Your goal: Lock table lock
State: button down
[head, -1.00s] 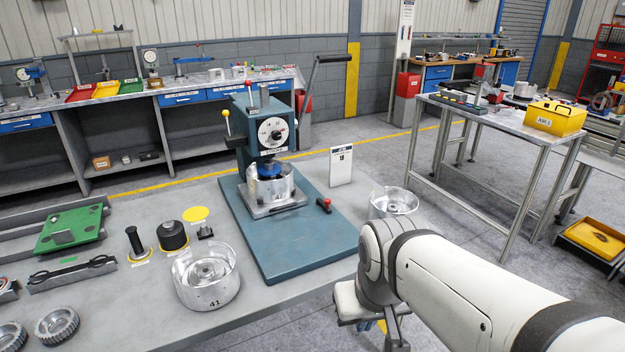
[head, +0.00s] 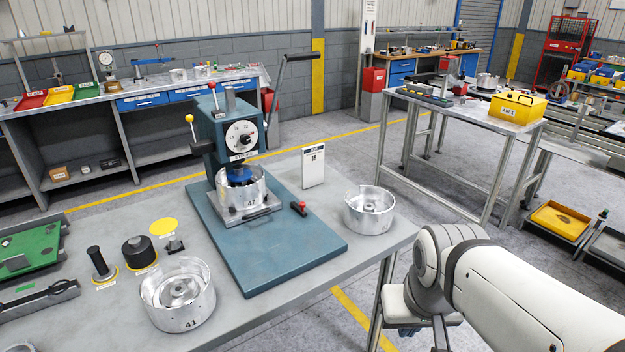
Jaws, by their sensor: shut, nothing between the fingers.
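The press (head: 228,135) stands on a blue base plate (head: 270,250) on the grey workbench (head: 235,325). A small black lever with a red knob (head: 298,208) lies at the base plate's right side, beside the press; I take it to be the table lock. It looks low and close to the plate. A silver cup-shaped housing (head: 240,190) sits on the press's table under the blue press head. My arm reaches in at the lower right, well apart from the lever. Its wrist is at the bottom edge; the gripper's fingers are out of frame.
A silver housing (head: 369,210) stands at the bench's right end, between lever and arm. Another housing (head: 178,294) stands at the front left. A white sign (head: 313,166) stands behind the lever. The press's long handle (head: 283,90) rises to the upper right.

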aim_at(299, 208)
jog(key=i, duration=1)
